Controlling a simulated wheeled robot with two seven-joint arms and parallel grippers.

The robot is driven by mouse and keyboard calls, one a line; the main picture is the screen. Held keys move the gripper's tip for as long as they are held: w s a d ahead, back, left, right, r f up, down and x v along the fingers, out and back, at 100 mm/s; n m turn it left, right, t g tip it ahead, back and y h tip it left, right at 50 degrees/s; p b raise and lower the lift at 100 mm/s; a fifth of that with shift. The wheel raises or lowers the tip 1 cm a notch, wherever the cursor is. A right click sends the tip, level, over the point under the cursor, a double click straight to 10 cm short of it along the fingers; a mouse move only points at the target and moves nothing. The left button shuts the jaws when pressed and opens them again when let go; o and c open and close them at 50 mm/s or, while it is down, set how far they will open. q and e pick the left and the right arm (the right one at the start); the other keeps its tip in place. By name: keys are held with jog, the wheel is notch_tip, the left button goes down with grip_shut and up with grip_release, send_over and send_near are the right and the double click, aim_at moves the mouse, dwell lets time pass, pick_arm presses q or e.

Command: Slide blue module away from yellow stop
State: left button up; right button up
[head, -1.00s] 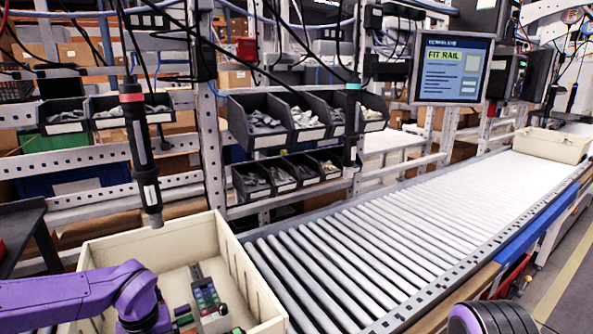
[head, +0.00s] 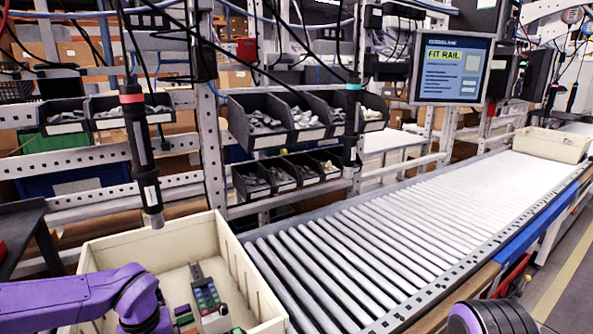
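A rail assembly (head: 205,293) with small dark, green and reddish modules stands tilted in the cream bin at the lower left. I cannot pick out a blue module or a yellow stop on it at this size. Small green and dark blocks (head: 185,319) and a pale grey piece (head: 216,321) lie close by in the bin, cut by the bottom edge. My purple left arm reaches in from the left over the bin's near left side, left of the rail. Its gripper is below the picture. My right gripper is out of view.
The cream bin (head: 240,262) has raised walls around the parts. A dark screwdriver (head: 140,145) hangs above its back left. A roller conveyor (head: 400,225) runs to the right, mostly clear, with another bin (head: 552,144) at its far end. Black parts trays (head: 285,120) hang behind.

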pick_arm(q)
jog(key=o, duration=0.7)
jog(key=shift+o, duration=0.2)
jog(key=shift+w, duration=0.1)
jog(key=shift+r, duration=0.1)
jog(key=shift+r+p, duration=0.95)
jog(key=shift+p, duration=0.1)
notch_tip(320, 180, up, 12)
jog(key=p, duration=1)
jog(key=shift+w+a, duration=0.25)
jog(key=shift+w, duration=0.05)
